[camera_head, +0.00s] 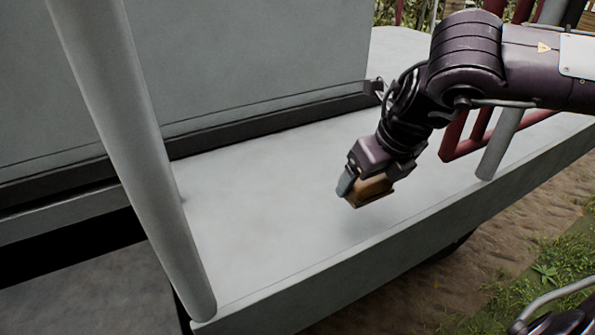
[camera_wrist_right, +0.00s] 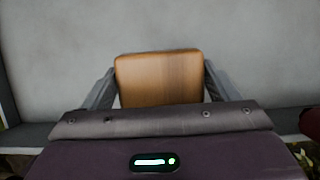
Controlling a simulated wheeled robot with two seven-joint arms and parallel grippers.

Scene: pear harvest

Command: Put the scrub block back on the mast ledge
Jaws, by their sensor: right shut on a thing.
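The scrub block (camera_head: 371,191) is brown and looks like wood. My right gripper (camera_head: 362,187) is shut on it and holds it over the pale grey ledge (camera_head: 260,200). A soft shadow lies on the ledge below, so the block seems to hang a little above the surface. In the right wrist view the block (camera_wrist_right: 160,78) sits between the two grey fingers of my right gripper (camera_wrist_right: 160,90), its broad face toward the camera. The block's underside is hidden. My left gripper is not in view.
A grey post (camera_head: 135,150) stands at the left of the ledge. A grey panel (camera_head: 240,60) with a dark rail rises behind. Dark red bars (camera_head: 470,135) and another post (camera_head: 505,140) stand at the right. The ledge between is bare. Soil and grass lie beyond its front edge.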

